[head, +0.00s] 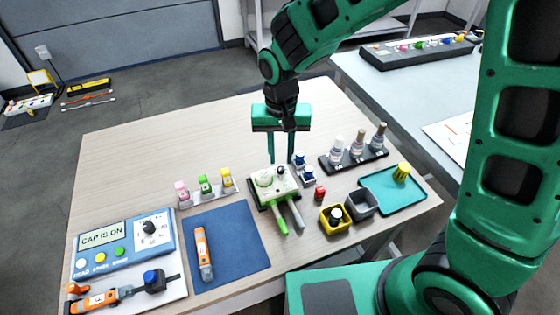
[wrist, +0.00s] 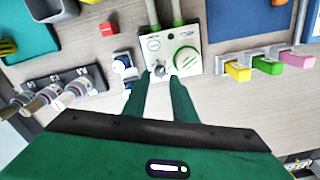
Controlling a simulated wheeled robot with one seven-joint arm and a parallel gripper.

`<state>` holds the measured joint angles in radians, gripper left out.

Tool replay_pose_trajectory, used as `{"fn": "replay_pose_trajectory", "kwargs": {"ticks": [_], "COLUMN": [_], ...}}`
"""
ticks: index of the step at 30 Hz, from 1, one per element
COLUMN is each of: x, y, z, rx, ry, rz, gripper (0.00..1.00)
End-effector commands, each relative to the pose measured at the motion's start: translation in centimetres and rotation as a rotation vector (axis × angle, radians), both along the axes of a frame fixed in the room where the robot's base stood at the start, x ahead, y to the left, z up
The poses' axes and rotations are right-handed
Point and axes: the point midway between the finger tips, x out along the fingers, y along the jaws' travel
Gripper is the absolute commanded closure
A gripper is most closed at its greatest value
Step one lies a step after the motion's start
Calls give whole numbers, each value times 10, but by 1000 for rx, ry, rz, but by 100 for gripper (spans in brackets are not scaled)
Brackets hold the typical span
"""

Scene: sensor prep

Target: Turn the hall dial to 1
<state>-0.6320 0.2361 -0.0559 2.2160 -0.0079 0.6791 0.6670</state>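A white box (head: 287,187) stands near the table's middle, with two green-and-grey handles at its front. It has a round dial with a green ring (wrist: 186,60) and a small grey knob (wrist: 160,71); their lettering is too small to read. My gripper (head: 284,161) points down over the box's back edge, its two fingers apart. In the wrist view my gripper (wrist: 161,76) has its fingertips either side of the small knob; I cannot tell whether they touch it. A blue panel (head: 167,230) at the left shows "CAP IS ON" and carries a black dial (head: 149,228) with marks around it.
Blue-and-white pieces (head: 308,175) stand close right of the box. A black rack with several bottles (head: 359,145) and a teal tray (head: 411,198) are further right. A rack of coloured blocks (head: 204,186) is left, behind a blue mat (head: 234,232) holding an orange tool (head: 203,254).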

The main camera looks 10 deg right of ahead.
Motion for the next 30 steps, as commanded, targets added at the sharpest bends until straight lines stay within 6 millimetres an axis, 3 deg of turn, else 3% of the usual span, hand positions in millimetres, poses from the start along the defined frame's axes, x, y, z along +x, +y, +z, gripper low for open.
{"fn": "replay_pose_trajectory", "kwargs": {"ticks": [7, 19, 23, 30], "x": [-1, 0, 0, 0], "y": [0, 0, 0, 0], "z": [-30, -36, -36, -36], "rx": [-2, 0, 0, 0], "ry": [2, 0, 0, 0], "rz": [0, 0, 0, 8], "gripper": [75, 75, 100, 100]}}
